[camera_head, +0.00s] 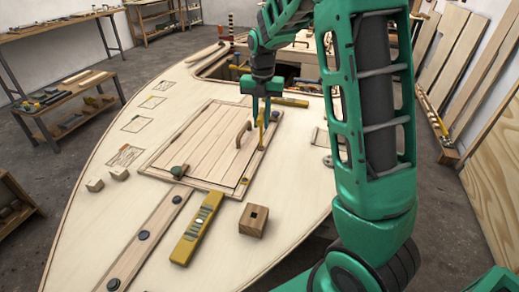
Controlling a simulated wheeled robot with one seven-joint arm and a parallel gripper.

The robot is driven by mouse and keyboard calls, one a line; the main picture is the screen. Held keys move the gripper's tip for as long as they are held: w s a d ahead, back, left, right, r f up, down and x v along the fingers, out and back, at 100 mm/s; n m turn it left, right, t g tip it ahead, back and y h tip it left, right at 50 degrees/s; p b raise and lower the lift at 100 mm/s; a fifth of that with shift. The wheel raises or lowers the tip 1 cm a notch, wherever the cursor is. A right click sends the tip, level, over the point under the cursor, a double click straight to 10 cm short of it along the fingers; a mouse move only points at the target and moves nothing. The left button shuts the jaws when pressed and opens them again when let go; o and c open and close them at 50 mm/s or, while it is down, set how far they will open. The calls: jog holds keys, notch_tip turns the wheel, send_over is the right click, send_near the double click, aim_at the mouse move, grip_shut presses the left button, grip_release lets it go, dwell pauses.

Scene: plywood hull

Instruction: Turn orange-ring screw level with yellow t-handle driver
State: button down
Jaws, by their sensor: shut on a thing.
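My green gripper (264,112) points down over the far right edge of the wooden hatch panel (205,140). The driver's lower end is close to the hatch's right border. I cannot tell whether its tip touches a screw. The orange-ring screw is too small or hidden to make out.
A curved handle (243,133) stands on the hatch near the driver. A yellow level (198,228), a wooden block with a square hole (254,220) and two small blocks (107,180) lie on the pale deck. An opening lies beyond.

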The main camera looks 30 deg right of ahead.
aim_at(262, 113)
jog(key=m, duration=0.9)
jog(key=shift+s+d, duration=0.1)
jog(key=shift+r, duration=0.2)
dwell(0.5)
jog(key=shift+r, duration=1.85)
